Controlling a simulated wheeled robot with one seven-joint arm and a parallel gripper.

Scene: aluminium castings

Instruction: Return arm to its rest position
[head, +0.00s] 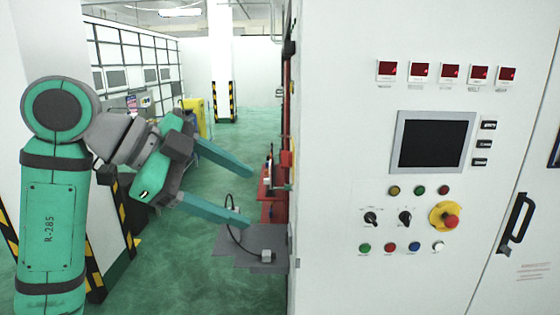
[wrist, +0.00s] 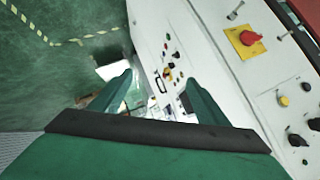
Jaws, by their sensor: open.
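My gripper (head: 246,196) is at the left of the head view, at the end of my green and grey arm. Its two green fingers are spread apart and point right and slightly down. Nothing shows between them. The gripper is to the left of the white control cabinet (head: 345,190), and no contact with it shows. In the wrist view, the fingers of my gripper (wrist: 161,95) also stand apart with no object held. The cabinet front fills the right side of that view, turned on its side.
The cabinet carries a dark screen (head: 433,143), several buttons, a red emergency stop (head: 450,221) on yellow, and a black door handle (head: 516,222). A grey plate (head: 262,240) and red machine parts (head: 275,190) are behind the gripper. A striped pillar (head: 222,100) stands farther back. Green floor is open between.

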